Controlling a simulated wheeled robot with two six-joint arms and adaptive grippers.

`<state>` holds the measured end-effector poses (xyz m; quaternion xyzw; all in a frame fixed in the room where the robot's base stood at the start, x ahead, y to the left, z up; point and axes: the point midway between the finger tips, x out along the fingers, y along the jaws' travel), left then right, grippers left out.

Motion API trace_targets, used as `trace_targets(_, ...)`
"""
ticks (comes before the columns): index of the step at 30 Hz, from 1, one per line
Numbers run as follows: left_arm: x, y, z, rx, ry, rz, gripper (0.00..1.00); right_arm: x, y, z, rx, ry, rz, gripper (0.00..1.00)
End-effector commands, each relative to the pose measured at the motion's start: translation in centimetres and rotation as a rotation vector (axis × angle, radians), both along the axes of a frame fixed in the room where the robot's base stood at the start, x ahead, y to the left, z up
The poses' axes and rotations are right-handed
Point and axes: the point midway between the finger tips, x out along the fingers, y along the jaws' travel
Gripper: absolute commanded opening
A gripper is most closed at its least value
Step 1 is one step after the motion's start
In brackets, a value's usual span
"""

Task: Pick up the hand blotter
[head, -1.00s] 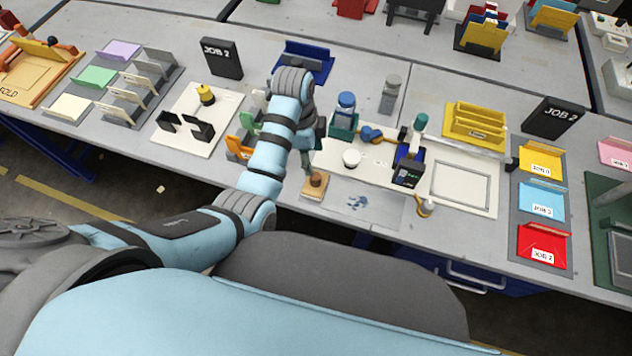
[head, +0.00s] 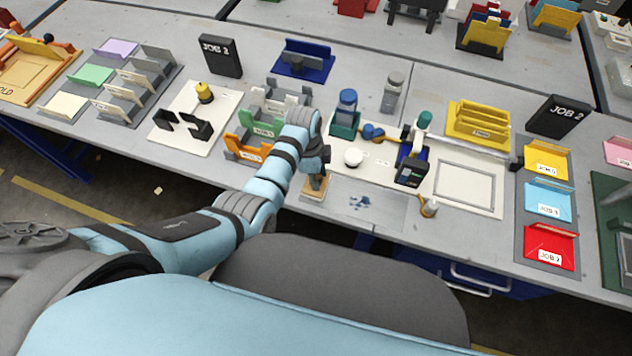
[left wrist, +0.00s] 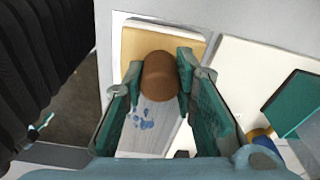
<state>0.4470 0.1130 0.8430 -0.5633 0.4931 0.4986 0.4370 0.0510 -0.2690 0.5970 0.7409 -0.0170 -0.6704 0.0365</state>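The hand blotter has a pale wooden base (head: 312,195) and a brown knob on top. It sits at the table's front edge, left of a grey sheet with blue ink blots (head: 370,206). In the left wrist view the brown knob (left wrist: 159,76) lies between the fingers, with the tan base (left wrist: 140,42) behind it. My left gripper (head: 316,178) is low over the blotter and partly hides it. The gripper (left wrist: 158,78) is open, its green-padded fingers on either side of the knob. Contact with the knob cannot be told. My right gripper is not in view.
To the right are a white plotter board (head: 486,203), a blue bottle in a green holder (head: 346,104) and a white round cap (head: 353,157). Orange and green trays (head: 240,149) stand left of my wrist. Colored job trays (head: 548,246) are farther right.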

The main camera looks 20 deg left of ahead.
Motion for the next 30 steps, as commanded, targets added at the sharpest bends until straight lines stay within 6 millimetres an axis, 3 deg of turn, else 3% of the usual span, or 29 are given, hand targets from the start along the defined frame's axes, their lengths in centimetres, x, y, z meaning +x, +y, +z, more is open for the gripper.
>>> trace_targets(1,0.0,0.0,0.0,0.0,0.0,0.0,0.11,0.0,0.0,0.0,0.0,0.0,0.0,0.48)
trace_targets(3,0.0,0.0,0.0,0.0,0.0,0.0,0.0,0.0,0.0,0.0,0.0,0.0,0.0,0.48)
trace_targets(11,0.0,0.0,0.3,0.0,0.0,0.0,0.0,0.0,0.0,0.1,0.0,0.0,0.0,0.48)
trace_targets(14,0.1,0.0,1.8,-0.001,-0.002,0.0,0.0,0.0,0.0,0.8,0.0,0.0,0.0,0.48)
trace_targets(22,0.1,0.0,8.6,-0.001,-0.004,0.0,0.0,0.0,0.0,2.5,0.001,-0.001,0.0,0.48)
trace_targets(25,0.0,0.0,9.8,0.0,0.0,0.0,0.0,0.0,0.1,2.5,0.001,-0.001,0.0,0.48)
trace_targets(30,0.0,0.0,10.1,0.0,0.001,0.0,0.0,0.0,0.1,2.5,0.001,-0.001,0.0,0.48)
